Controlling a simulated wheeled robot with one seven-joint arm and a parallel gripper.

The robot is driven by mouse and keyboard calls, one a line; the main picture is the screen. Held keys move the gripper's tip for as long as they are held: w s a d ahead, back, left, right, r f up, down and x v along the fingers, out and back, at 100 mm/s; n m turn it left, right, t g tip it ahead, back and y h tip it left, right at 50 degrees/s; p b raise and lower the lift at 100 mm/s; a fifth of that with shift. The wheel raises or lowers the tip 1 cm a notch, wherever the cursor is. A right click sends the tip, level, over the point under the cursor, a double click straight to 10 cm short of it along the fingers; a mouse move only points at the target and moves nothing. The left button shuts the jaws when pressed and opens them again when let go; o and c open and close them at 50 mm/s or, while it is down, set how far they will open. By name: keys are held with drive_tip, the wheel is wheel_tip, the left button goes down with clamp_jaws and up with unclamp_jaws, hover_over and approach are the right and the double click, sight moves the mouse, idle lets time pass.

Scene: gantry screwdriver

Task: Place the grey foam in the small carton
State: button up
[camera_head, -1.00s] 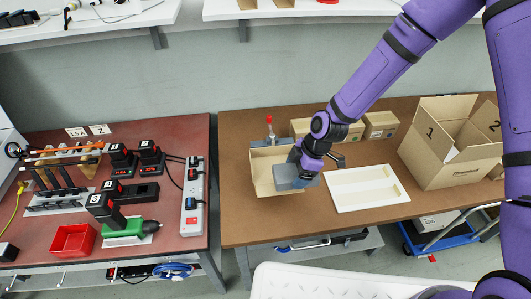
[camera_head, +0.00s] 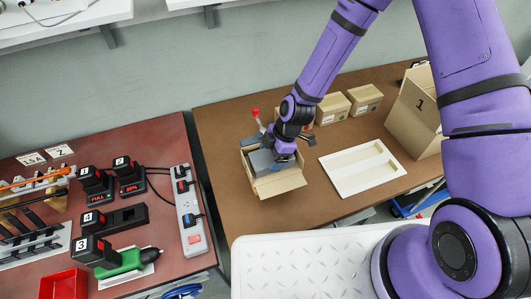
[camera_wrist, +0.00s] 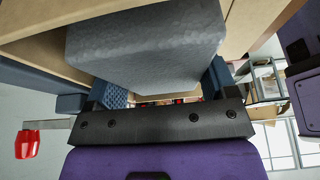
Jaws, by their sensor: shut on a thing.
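The small carton (camera_head: 280,186) stands open on the brown table, with its flaps spread. The grey foam (camera_head: 261,162) is a block at the carton's opening, within its outline. It fills the top of the wrist view (camera_wrist: 145,50), with carton cardboard (camera_wrist: 30,18) on both sides. My gripper (camera_head: 279,153) is shut on the foam from above. How deep the foam sits, and whether it touches the carton floor, is hidden. A dark blue-grey piece (camera_wrist: 30,72) shows beside the cardboard in the wrist view.
A red-topped clamp (camera_head: 256,114) stands just behind the carton. Small closed boxes (camera_head: 332,108) are behind to the right. A white tray (camera_head: 362,168) lies right of the carton, and a larger open carton (camera_head: 412,115) is beyond it. A red tool bench (camera_head: 150,205) is at left.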

drive_tip(key=o, duration=0.7)
drive_tip(key=shift+d, duration=0.1)
drive_tip(key=v, duration=1.2)
